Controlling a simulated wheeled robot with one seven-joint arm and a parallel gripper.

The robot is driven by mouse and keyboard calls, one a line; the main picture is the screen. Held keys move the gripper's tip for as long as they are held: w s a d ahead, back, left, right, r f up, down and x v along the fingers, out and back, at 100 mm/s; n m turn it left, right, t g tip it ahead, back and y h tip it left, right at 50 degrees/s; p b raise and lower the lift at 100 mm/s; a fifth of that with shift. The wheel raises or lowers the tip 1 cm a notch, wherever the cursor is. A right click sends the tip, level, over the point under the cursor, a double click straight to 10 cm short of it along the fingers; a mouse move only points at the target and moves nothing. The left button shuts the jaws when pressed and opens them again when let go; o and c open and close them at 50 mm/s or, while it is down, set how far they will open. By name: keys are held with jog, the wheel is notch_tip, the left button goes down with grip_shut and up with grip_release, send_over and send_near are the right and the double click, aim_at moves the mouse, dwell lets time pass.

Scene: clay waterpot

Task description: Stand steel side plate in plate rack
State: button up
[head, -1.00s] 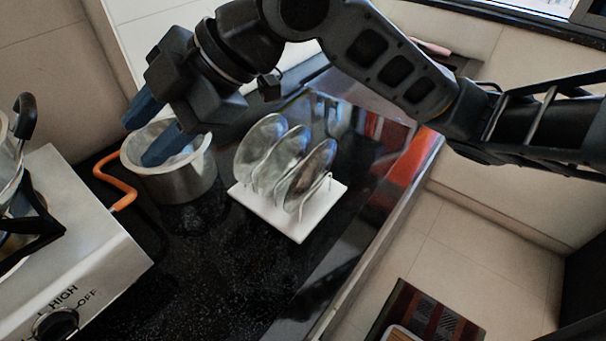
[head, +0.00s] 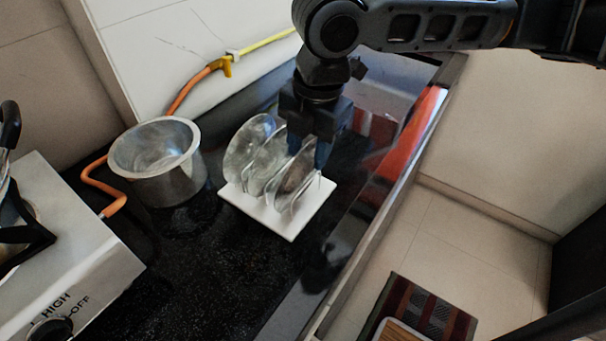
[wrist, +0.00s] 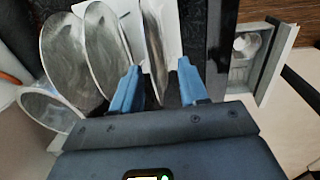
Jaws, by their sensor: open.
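Three round metallic plates stand on edge in a white plate rack (head: 292,226); I cannot tell them apart by name. The left plate (head: 240,150), the middle plate (head: 262,165) and the right plate (head: 298,178) lean slightly. My gripper (head: 309,152) points down at the right plate. In the wrist view my gripper (wrist: 160,70) is open, with the right plate (wrist: 156,48) between its two blue fingers. The middle plate (wrist: 106,48) is just outside the left finger. The plates' lower edges are partly hidden.
A steel pot (head: 160,165) stands left of the rack on the black speckled counter (head: 215,275). A stove (head: 75,260) is at the lower left, with an orange hose behind. The counter's edge runs close on the right. The counter in front is clear.

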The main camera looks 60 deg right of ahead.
aim_at(307, 156)
jog(key=shift+w+f, duration=0.15)
jog(key=shift+f, duration=0.8)
jog(key=shift+w+f, duration=0.1)
jog(key=shift+f, duration=0.8)
jog(key=shift+c, duration=0.4)
grip_shut()
